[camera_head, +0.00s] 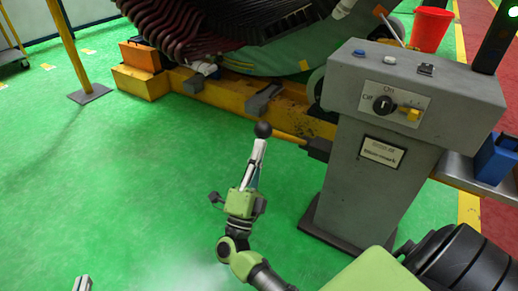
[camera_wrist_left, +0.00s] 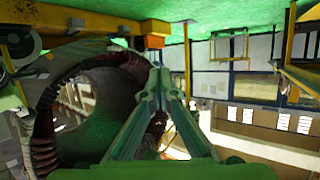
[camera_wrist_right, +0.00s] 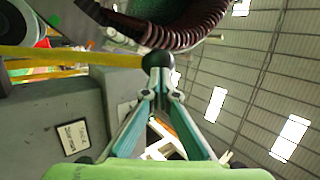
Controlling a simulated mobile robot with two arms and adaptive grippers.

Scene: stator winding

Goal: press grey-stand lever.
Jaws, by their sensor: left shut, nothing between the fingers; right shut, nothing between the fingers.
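The grey stand (camera_head: 375,165) is at the right in the head view, with a lever (camera_head: 288,136) reaching out from its left side. The lever is a yellow rod ending in a black ball knob (camera_head: 263,130). My right gripper (camera_head: 261,143) is shut and empty, its fingertips right at the knob. The right wrist view shows the yellow rod (camera_wrist_right: 85,56) coming from the left to the dark knob (camera_wrist_right: 158,60) at the fingertips; I cannot tell whether they touch. My left gripper (camera_head: 82,284) is shut and empty, only a tip showing at the lower left.
The stand's top has a knob switch (camera_head: 384,104) and small buttons. A large stator (camera_head: 200,25) sits on a yellow frame (camera_head: 180,101) behind. A red bucket (camera_head: 430,30) and blue bin (camera_head: 495,160) are at the right. Green floor (camera_head: 120,180) left of the right gripper is clear.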

